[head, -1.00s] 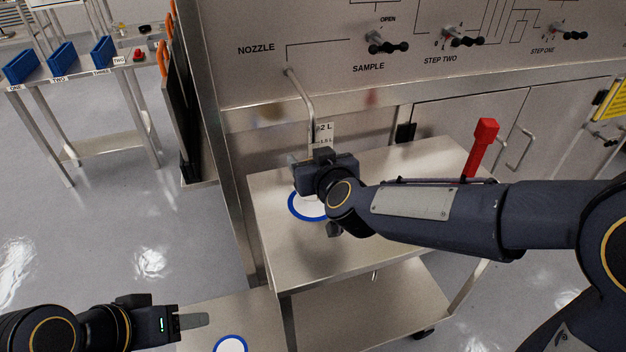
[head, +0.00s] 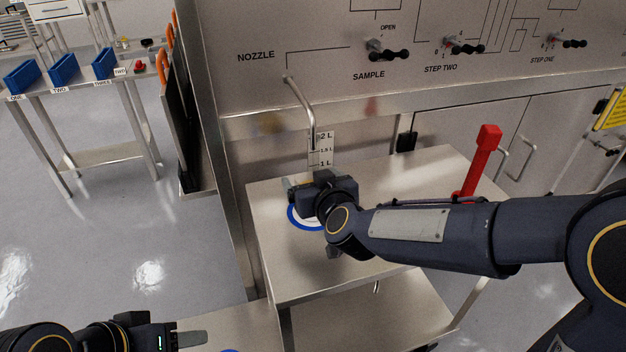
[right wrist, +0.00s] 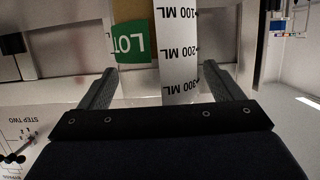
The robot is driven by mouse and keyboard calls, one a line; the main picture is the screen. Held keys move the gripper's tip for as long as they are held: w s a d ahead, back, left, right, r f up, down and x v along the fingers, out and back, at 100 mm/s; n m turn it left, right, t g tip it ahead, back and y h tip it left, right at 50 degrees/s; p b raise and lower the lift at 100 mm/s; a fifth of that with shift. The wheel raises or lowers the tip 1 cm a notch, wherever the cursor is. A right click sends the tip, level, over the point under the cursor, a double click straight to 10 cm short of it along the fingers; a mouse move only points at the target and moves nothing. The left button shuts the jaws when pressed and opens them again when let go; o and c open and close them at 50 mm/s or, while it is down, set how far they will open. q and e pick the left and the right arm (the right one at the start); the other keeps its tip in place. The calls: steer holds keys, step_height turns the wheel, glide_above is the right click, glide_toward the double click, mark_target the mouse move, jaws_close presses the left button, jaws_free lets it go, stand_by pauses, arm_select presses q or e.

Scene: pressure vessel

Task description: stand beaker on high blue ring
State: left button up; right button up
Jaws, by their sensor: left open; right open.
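The beaker (right wrist: 178,50) has a white scale with ML marks and a green LOT label. In the right wrist view it stands between the two fingers of my right gripper (right wrist: 162,85), which are open with a gap on each side. In the head view my right gripper (head: 302,196) is low over the upper cart top and hides most of the beaker. The high blue ring (head: 293,221) lies on that top, partly covered by the gripper. My left gripper (head: 192,340) is open and empty at the lower left.
The nozzle pipe (head: 308,107) hangs above the ring, with a litre scale (head: 320,148) behind it. A red handle (head: 480,160) rises behind my right forearm. The cart top (head: 300,275) is bare in front. Another blue ring (head: 230,350) just shows at the bottom edge.

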steer(key=shift+r, duration=0.1)
steer(key=shift+s+r, duration=0.15)
steer(key=shift+s, duration=0.05)
steer(key=s+d+r+m+g+y+p, duration=0.1)
steer(key=s+d+r+p, duration=0.1)
steer(key=s+d, duration=0.45)
steer(key=s+d+r+g+y+p, duration=0.15)
steer(key=s+d, duration=0.25)
steer(key=s, duration=0.5)
steer(key=s+d+f+m+g+h, duration=0.1)
steer(key=s+d+f+m+g, duration=0.1)
steer(key=s+d, duration=0.3)
steer(key=s+d+f+m+g+h, duration=0.2)
steer(key=s+d+f+g, duration=0.1)
steer(key=s, duration=0.6)
steer(key=shift+d+f+g, duration=0.35)
steer(key=shift+d+f, duration=0.5)
steer(key=shift+d, duration=0.25)
steer(key=shift+s, duration=0.1)
step_height(320, 180, up, 13)
steer(key=p, duration=1.3)
